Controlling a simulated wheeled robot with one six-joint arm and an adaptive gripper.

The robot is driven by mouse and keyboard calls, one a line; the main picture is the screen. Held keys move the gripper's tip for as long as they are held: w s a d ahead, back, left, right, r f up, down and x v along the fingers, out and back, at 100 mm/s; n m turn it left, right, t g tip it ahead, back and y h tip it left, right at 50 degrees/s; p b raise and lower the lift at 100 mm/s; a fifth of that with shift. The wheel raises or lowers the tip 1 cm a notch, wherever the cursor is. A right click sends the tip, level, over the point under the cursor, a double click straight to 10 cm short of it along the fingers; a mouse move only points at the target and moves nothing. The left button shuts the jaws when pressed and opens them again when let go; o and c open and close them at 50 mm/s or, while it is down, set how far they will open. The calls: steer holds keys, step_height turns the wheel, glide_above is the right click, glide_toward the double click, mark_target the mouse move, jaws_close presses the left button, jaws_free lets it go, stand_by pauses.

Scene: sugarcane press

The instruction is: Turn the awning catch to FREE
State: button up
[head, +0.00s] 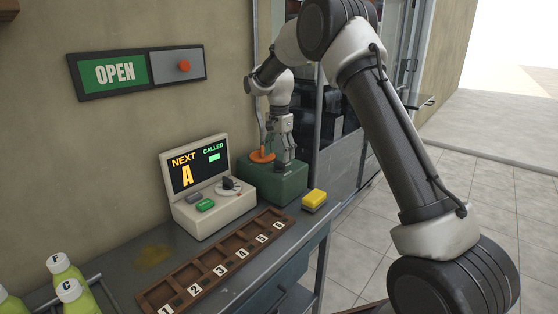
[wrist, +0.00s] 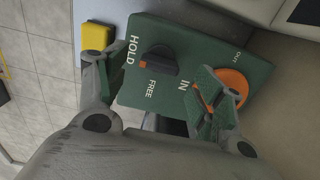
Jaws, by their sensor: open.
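The awning catch is a black knob (wrist: 158,60) on the top of a green box (wrist: 215,50). The words HOLD and FREE are printed beside it, and one end of its bar appears to lie toward HOLD. My gripper (wrist: 156,75) is open, with one finger on each side of the catch in the wrist view; I cannot tell whether they touch it. In the head view my gripper (head: 285,163) points down over the green box (head: 275,187) and hides the catch.
An orange round control (wrist: 232,84) marked IN and OUT sits close by my right finger. A yellow block (head: 314,199) lies right of the box. A display console (head: 212,208) stands left, with a numbered wooden tray (head: 222,262) in front.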

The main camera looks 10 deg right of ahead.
mark_target(279, 161)
steer(key=shift+f, duration=1.6)
steer(key=c, duration=1)
